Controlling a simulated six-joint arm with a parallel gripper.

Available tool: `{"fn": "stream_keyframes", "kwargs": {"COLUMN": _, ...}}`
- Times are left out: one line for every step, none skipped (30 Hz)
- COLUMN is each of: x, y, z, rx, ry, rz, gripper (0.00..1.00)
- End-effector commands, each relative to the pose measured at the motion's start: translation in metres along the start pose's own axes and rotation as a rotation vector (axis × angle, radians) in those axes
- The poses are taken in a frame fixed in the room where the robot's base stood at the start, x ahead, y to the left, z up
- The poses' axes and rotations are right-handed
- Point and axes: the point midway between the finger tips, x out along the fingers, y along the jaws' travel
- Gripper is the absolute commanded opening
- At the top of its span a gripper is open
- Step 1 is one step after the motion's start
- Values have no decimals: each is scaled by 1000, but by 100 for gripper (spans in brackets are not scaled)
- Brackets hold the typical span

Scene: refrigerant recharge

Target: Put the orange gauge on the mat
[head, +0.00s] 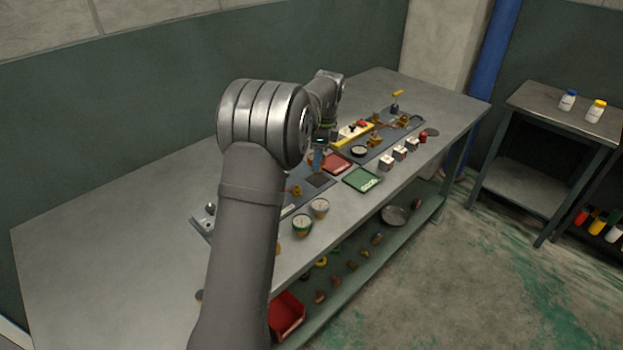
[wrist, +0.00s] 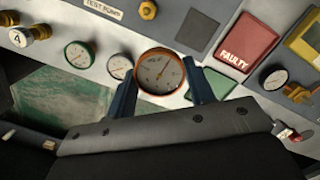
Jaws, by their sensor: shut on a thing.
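The orange gauge (wrist: 160,72), a round white dial with an orange rim, sits between the two blue fingers of my gripper (wrist: 160,90) in the wrist view. The gripper is shut on it, dial facing the camera. In the head view my gripper (head: 318,158) is over the bench near the red tray, and the gauge is mostly hidden there. A plain dark square mat (wrist: 197,31) lies on the grey board, beyond the gauge and left of the red tray; it also shows in the head view (head: 319,181). I cannot tell the gauge's exact height.
A red tray marked FAULTY (wrist: 246,43) and a green tray (head: 362,180) lie beside the mat. A green-rimmed gauge (wrist: 79,54) and a grey-rimmed gauge (wrist: 119,66) stand left of the held one. Another gauge (wrist: 274,77) and brass fittings are to the right.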

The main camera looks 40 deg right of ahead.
Motion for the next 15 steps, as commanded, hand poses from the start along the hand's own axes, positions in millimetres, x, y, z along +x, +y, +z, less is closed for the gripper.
{"fn": "stream_keyframes", "kwargs": {"x": -6, "y": -1, "z": -15, "rx": 94, "ry": 1, "rz": -13, "gripper": 27}}
{"fn": "stream_keyframes", "kwargs": {"x": -9, "y": -1, "z": -22, "rx": 150, "ry": 1, "rz": -19, "gripper": 27}}
{"fn": "stream_keyframes", "kwargs": {"x": -12, "y": -1, "z": -32, "rx": 223, "ry": 0, "rz": -28, "gripper": 27}}
{"fn": "stream_keyframes", "kwargs": {"x": -15, "y": -1, "z": -39, "rx": 277, "ry": 0, "rz": -34, "gripper": 27}}
{"fn": "stream_keyframes", "kwargs": {"x": -18, "y": -1, "z": -45, "rx": 326, "ry": -1, "rz": -40, "gripper": 27}}
{"fn": "stream_keyframes", "kwargs": {"x": -21, "y": -1, "z": -54, "rx": 390, "ry": -2, "rz": -47, "gripper": 27}}
{"fn": "stream_keyframes", "kwargs": {"x": -23, "y": -1, "z": -59, "rx": 434, "ry": -3, "rz": -52, "gripper": 27}}
{"fn": "stream_keyframes", "kwargs": {"x": -25, "y": -1, "z": -64, "rx": 473, "ry": -4, "rz": -57, "gripper": 27}}
{"fn": "stream_keyframes", "kwargs": {"x": -27, "y": 0, "z": -70, "rx": 521, "ry": -6, "rz": -62, "gripper": 27}}
{"fn": "stream_keyframes", "kwargs": {"x": -29, "y": 0, "z": -75, "rx": 553, "ry": -7, "rz": -65, "gripper": 27}}
{"fn": "stream_keyframes", "kwargs": {"x": -30, "y": 0, "z": -78, "rx": 582, "ry": -8, "rz": -68, "gripper": 27}}
{"fn": "stream_keyframes", "kwargs": {"x": -31, "y": 1, "z": -82, "rx": 613, "ry": -9, "rz": -71, "gripper": 27}}
{"fn": "stream_keyframes", "kwargs": {"x": -32, "y": 1, "z": -84, "rx": 631, "ry": -9, "rz": -73, "gripper": 27}}
{"fn": "stream_keyframes", "kwargs": {"x": -33, "y": 1, "z": -85, "rx": 647, "ry": -10, "rz": -75, "gripper": 27}}
{"fn": "stream_keyframes", "kwargs": {"x": -32, "y": 0, "z": -86, "rx": 662, "ry": -11, "rz": -76, "gripper": 27}}
